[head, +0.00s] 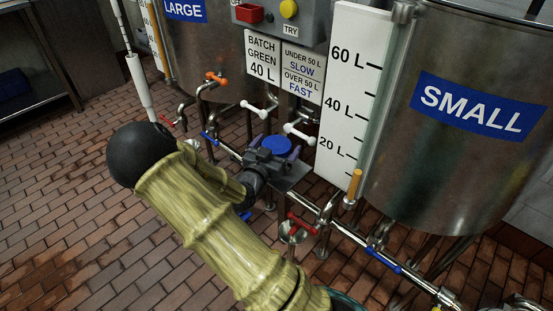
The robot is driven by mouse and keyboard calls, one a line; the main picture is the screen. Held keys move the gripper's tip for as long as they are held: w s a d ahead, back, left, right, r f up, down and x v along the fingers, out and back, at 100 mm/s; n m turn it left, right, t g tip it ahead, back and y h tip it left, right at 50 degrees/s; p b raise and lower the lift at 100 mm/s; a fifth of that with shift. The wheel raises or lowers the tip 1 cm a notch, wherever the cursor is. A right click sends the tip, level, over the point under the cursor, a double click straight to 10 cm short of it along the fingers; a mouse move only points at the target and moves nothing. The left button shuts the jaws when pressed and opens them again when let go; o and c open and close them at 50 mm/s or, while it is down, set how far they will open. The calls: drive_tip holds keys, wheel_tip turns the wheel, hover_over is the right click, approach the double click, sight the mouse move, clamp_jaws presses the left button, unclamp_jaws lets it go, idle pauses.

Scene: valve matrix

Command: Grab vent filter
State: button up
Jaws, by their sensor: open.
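A round blue disc (277,145), which looks like the vent filter, sits low between the two tanks, in front of the sign posts. My gripper (275,157) is open at the disc, with its dark fingers beside it. I cannot tell whether the fingers touch the disc. My arm comes up from the bottom and hides part of the floor and pipes. The underside of the disc is hidden by my gripper.
The SMALL tank (470,150) stands right, with a white level scale (350,90). The LARGE tank (215,50) stands behind. White-handled (299,131), orange (216,78) and red-handled (301,224) valves and pipes crowd around my gripper. The brick floor (60,190) at left is clear.

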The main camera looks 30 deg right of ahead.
drive_tip(key=shift+c, duration=0.4)
drive_tip(key=c, duration=0.9)
drive_tip(key=shift+r, duration=0.15)
drive_tip(key=shift+c, duration=0.2)
drive_tip(key=shift+r+p, duration=0.4)
drive_tip(key=shift+r, duration=0.15)
drive_tip(key=shift+s+a+r, duration=0.1)
drive_tip(key=shift+a, duration=0.1)
drive_tip(key=p+v, duration=0.3)
drive_tip(key=v, duration=1.4)
drive_tip(key=shift+s+a, duration=0.2)
drive_tip(key=shift+a, duration=0.1)
